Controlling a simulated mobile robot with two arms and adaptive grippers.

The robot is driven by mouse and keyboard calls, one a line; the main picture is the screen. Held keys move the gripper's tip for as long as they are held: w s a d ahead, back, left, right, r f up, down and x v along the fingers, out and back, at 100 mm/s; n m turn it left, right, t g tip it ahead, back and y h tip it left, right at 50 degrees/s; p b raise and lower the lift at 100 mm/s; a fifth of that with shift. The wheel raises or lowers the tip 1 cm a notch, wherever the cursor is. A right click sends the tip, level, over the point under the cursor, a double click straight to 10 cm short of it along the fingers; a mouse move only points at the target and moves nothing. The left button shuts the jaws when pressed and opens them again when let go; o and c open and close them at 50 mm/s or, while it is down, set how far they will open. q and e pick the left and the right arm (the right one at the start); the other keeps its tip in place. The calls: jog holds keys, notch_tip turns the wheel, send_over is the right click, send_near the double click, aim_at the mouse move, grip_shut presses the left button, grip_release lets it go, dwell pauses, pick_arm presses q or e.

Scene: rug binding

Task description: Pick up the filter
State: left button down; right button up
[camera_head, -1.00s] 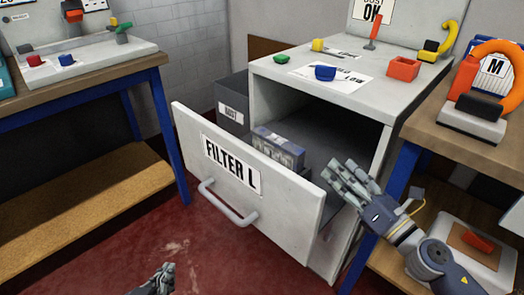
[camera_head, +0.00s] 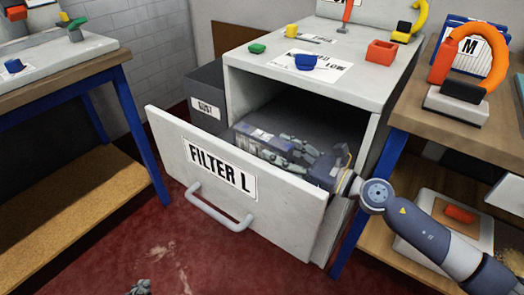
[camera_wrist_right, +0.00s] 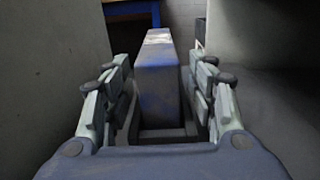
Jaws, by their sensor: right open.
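The filter (camera_head: 255,137), a grey-blue box, lies in the open drawer behind the front labelled FILTER L (camera_head: 215,170). My right gripper (camera_head: 283,152) is inside the drawer, over the filter's near end, and hides part of it. In the right wrist view the filter (camera_wrist_right: 158,85) stands lengthwise between the two open fingers of my right gripper (camera_wrist_right: 162,68), one on each side. I cannot tell whether they touch it. My left gripper (camera_head: 140,288) only just shows at the bottom edge; its opening cannot be made out.
The white cabinet top (camera_head: 255,72) carries small coloured blocks and a paper sheet. A dark bin labelled DUST (camera_head: 207,105) stands left of the drawer. A wooden bench (camera_head: 400,125) is close on the right. Red floor is clear in front.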

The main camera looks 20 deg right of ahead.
aim_at(262, 144)
jog(key=p+x, duration=0.1)
jog(key=x, duration=0.4)
jog(key=shift+w+a, duration=0.25)
pick_arm(q)
jog(key=s+a+f+g+y, duration=0.1)
jog(key=s+a+f+g, duration=0.1)
jog(key=s, duration=0.6)
jog(key=shift+a+f+g, duration=0.3)
jog(key=shift+f+g, duration=0.6)
jog(key=shift+g, duration=0.2)
pick_arm(e)
jog(key=shift+c, duration=0.4)
jog(key=c, duration=1.1)
